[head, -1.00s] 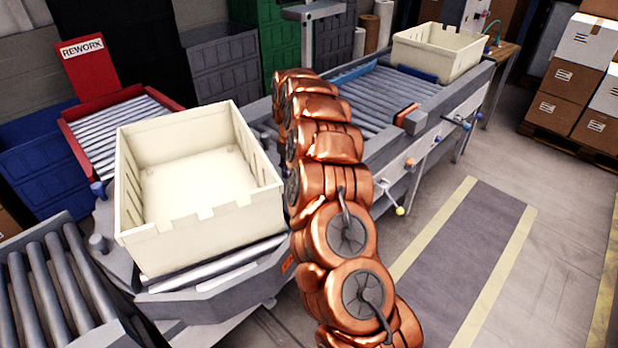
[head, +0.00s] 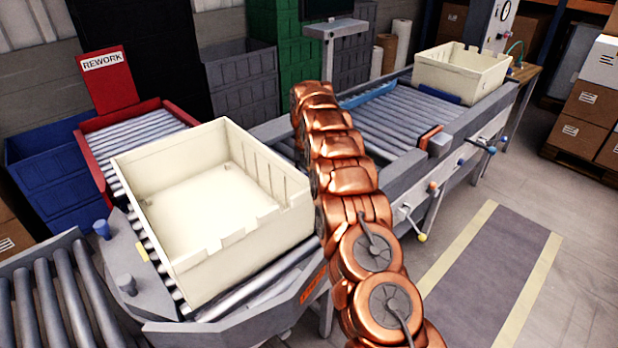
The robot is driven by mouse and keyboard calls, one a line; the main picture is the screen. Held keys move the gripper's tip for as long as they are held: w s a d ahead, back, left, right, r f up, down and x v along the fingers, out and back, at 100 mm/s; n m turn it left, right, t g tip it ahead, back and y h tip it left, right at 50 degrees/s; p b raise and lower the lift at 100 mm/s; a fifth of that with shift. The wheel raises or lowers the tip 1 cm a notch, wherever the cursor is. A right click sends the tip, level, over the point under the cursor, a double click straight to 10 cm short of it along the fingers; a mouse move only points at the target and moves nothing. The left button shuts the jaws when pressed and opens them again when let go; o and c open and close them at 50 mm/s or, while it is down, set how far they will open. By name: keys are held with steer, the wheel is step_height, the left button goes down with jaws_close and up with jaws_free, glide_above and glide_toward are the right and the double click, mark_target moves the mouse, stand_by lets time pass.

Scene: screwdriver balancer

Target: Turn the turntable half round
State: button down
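The turntable (head: 150,292) is a grey plate with rollers at the lower left. A cream tote (head: 245,250) sits on it at an angle, with its near left side facing the front left. The tote looks empty. A blue peg (head: 102,230) and a grey peg (head: 127,285) stand up at the turntable's left edge. My copper arm rises from the lower right, passing in front of the tote's right edge and the conveyor. My gripper is not visible; the arm's far end is hidden behind its own links.
A red REWORK roller lane (head: 88,148) lies behind the turntable, and a grey roller lane (head: 62,300) at the lower left.

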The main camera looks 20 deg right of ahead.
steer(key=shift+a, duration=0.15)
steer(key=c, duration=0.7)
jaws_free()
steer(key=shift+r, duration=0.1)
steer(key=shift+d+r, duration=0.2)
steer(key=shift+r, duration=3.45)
